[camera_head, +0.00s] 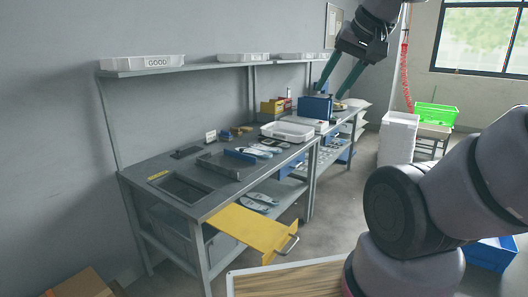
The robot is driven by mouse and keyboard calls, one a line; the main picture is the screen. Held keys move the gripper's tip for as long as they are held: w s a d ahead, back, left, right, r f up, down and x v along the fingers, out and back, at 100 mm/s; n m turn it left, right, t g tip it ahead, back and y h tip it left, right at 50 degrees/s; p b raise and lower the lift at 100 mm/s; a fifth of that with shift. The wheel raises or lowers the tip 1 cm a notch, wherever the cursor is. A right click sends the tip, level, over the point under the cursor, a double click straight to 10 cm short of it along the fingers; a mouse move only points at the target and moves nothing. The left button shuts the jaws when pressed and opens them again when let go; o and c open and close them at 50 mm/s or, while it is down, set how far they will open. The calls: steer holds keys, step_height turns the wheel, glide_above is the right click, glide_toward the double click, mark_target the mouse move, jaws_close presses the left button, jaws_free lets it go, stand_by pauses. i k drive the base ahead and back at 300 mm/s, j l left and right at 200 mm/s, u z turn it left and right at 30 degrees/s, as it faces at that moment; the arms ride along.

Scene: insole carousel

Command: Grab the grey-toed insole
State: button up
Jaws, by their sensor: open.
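My gripper (330,92) is at the upper right, high in the picture. Its two long teal fingers are apart and point down, with nothing seen between them. In the picture they overlap the area over a blue bin (314,107) on the far bench. Several small pale and blue insoles (262,149) lie on the near grey workbench (222,199), in front of a white tray. More insoles (258,202) lie below the bench top. They are too small to tell which has a grey toe.
A white tray (287,132) stands on the bench. A yellow drawer (250,229) sticks out at the front. A shelf with white bins (142,62) runs above. A green crate (436,114) stands at the right. Grey floor (335,205) is open before the bench.

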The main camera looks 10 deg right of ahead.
mark_target(254, 145)
steer(key=i+l+z, duration=0.2)
steer(key=z, duration=0.15)
steer(key=i+z, duration=0.4)
steer(key=i+l, duration=0.15)
steer(key=i, duration=0.6)
steer(key=i+u, duration=0.35)
steer(key=i+l+u, duration=0.15)
steer(key=u, duration=0.2)
steer(key=i+l+u, duration=0.15)
steer(key=u, duration=0.2)
steer(key=i, duration=0.1)
